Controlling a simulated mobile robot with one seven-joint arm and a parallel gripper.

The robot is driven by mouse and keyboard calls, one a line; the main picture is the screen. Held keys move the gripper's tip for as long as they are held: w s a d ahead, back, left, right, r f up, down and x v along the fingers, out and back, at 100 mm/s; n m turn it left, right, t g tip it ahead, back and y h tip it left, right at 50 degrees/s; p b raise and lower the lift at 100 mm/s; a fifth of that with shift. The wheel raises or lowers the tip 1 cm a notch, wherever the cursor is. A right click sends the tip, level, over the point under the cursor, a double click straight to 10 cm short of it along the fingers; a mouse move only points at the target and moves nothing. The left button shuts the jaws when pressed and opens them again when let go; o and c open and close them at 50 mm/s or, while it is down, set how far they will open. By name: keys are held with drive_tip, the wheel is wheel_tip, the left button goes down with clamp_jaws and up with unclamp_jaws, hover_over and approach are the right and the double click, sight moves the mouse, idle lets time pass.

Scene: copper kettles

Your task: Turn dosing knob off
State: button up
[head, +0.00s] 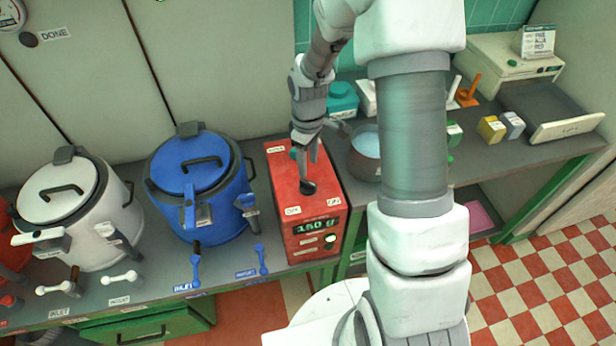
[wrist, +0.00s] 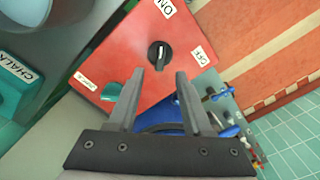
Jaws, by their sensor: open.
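The dosing knob (head: 308,187) is a small black knob on top of a red box (head: 282,190). In the wrist view the knob (wrist: 159,56) has a white mark that runs roughly toward the ON label (wrist: 165,8). The OFF label (wrist: 201,55) is to the knob's right there. My gripper (head: 309,166) is just behind the knob in the head view, pointing down at the box top. In the wrist view my gripper (wrist: 157,73) is open and empty, with the knob just beyond the gap between its fingertips. Whether they touch the box is unclear.
The box's front display (head: 316,226) reads 150 g. A teal part (wrist: 111,91) sits on the box top near my left finger. A blue kettle (head: 200,175) stands left of the box, and a grey pot (head: 364,165) stands close on its right.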

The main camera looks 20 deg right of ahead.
sight(308, 182)
wheel_tip(308, 182, down, 7)
drive_tip(key=shift+f, duration=0.1)
idle(0.4)
clamp_jaws()
